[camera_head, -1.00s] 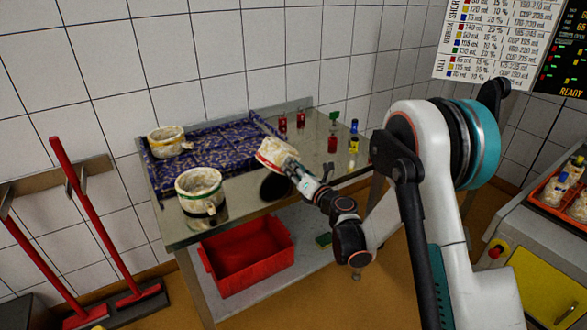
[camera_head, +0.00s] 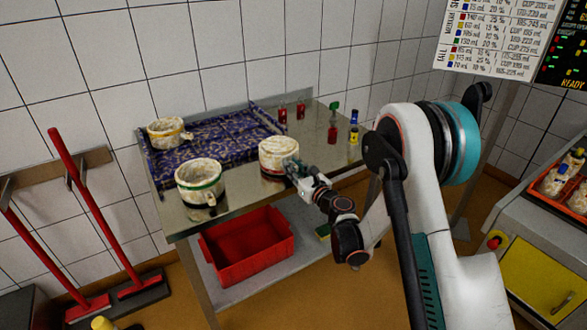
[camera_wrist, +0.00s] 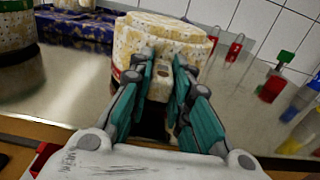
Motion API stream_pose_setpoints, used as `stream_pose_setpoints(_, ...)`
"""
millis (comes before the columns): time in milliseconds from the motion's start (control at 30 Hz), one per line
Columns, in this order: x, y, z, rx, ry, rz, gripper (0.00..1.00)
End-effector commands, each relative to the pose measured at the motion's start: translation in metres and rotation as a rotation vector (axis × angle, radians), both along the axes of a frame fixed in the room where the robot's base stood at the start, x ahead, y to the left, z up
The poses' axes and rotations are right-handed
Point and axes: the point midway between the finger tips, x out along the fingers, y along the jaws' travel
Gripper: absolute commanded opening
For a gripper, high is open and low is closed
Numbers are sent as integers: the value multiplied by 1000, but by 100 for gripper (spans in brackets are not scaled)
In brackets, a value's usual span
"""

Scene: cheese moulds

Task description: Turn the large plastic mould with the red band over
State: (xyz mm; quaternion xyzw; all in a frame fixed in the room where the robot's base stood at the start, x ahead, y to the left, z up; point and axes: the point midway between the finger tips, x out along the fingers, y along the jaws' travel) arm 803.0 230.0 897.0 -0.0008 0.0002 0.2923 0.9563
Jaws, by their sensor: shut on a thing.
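The large mould with the red band (camera_head: 274,150) is cream and speckled, and stands about level at the front of the steel table. In the wrist view the mould (camera_wrist: 160,32) fills the top middle, and a bit of its red band shows at its left side. My gripper (camera_head: 291,167) is at its right front side. In the wrist view the teal fingers of my gripper (camera_wrist: 165,68) are shut on a speckled jutting part of this mould. The fingers hide much of its near side, and I cannot tell whether its base touches the table.
A green-banded mould (camera_head: 200,174) stands to the left on the steel table (camera_head: 232,196). A smaller yellow-banded mould (camera_head: 163,131) sits on the blue patterned mat (camera_head: 215,149). Small red, green, blue and yellow items (camera_head: 332,133) stand at right. A red crate (camera_head: 247,247) is below.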

Motion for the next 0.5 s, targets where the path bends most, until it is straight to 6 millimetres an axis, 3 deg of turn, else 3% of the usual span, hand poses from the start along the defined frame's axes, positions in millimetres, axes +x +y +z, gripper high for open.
stream_pose_setpoints(167, 0, 0, 0, 1, 1, 0, 0)
stream_pose_setpoints(200, 0, 0, 0, 1, 1, 0, 25)
stream_pose_setpoints(300, 0, 0, 0, 1, 1, 0, 41)
stream_pose_setpoints(500, 0, 0, 0, 2, 1, 0, 41)
